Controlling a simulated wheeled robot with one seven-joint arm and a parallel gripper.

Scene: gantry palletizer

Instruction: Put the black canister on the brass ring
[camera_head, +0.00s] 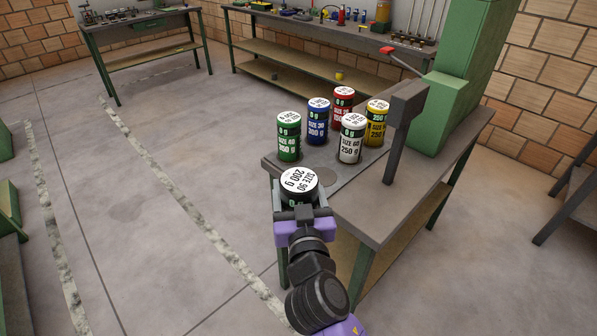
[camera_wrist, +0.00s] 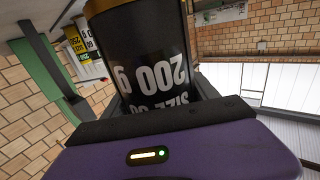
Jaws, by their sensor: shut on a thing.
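The black canister (camera_head: 299,184) has a white lid marked "SIZE 90" and "200 g". My gripper (camera_head: 303,213) is shut on it and holds it near the bench's front left corner. In the wrist view the black canister (camera_wrist: 150,60) fills the middle, with white lettering upside down and a gold band at the top edge. I cannot make out a brass ring in either view.
The bench (camera_head: 385,210) carries a green canister (camera_head: 288,138), a blue one (camera_head: 318,122), a red one (camera_head: 343,103), a white one (camera_head: 352,140) and a yellow one (camera_head: 377,123). A dark post (camera_head: 402,125) and a green column (camera_head: 465,85) stand at the right. Open floor lies left.

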